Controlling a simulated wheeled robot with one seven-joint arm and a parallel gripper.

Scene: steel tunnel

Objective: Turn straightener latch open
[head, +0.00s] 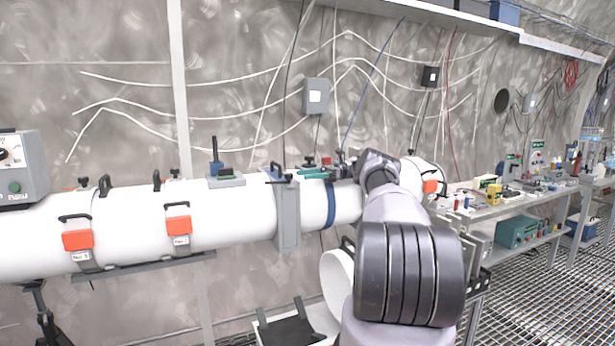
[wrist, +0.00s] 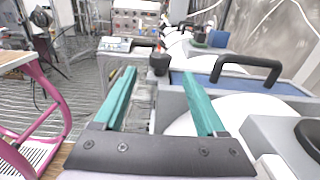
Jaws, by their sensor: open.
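My gripper (head: 308,172) is above the white tube, its teal fingers pointing left toward a grey flange section (head: 288,215). In the wrist view my gripper (wrist: 160,72) is open and empty. A black knob (wrist: 158,64) shows between and beyond the fingertips, at the near corner of a grey and blue block (wrist: 225,90); I cannot tell whether this knob is the straightener latch. A black bar handle (wrist: 246,68) stands on that block, right of the right finger. No contact with the knob is visible. No part is readably marked as the straightener.
The white tube (head: 120,215) carries orange-fronted boxes (head: 77,240) with black handles. A blue band (head: 330,204) circles it beside the flange. A bench (head: 520,200) with small items stands at the right. In the wrist view a pink frame (wrist: 45,110) is at left, over open grated floor.

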